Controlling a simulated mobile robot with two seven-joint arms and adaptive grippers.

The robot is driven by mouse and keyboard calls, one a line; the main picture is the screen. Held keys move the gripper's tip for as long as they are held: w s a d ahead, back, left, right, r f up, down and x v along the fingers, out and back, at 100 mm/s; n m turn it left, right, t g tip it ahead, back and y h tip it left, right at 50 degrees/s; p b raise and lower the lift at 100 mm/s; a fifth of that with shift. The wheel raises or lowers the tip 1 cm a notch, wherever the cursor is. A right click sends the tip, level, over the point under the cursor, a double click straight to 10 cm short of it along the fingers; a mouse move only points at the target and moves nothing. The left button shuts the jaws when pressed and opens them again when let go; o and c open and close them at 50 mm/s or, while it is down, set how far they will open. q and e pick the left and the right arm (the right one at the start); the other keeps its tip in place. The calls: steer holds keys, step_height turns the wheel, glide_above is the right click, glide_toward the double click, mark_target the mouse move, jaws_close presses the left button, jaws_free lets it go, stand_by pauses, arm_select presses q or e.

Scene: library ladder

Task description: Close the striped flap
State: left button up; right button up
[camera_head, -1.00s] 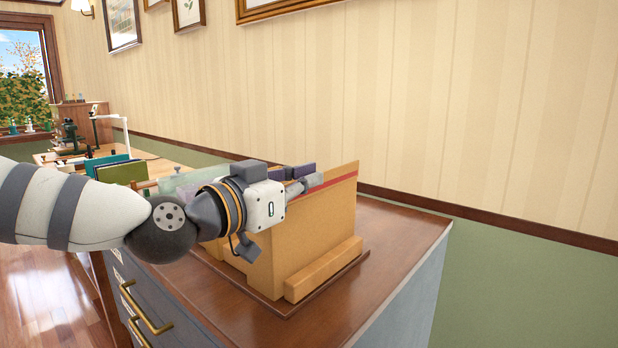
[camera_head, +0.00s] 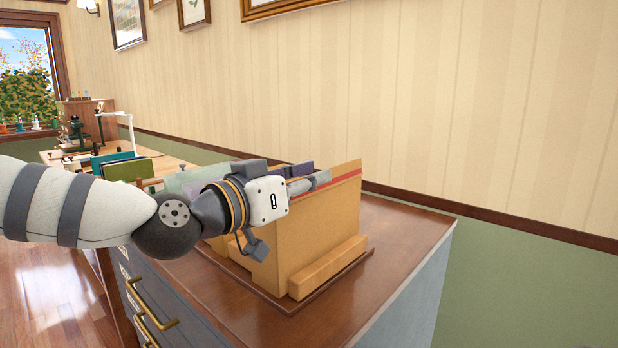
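A tan cardboard-like box (camera_head: 312,228) stands on the wooden cabinet top. My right gripper is not in view.
The cabinet top (camera_head: 400,232) is bare to the right of the box, up to its edge. Green folders (camera_head: 125,170) and a desk with a white lamp (camera_head: 130,130) are behind on the left. A striped wall runs along the back.

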arm_select(q)
steer(key=v, duration=1.2)
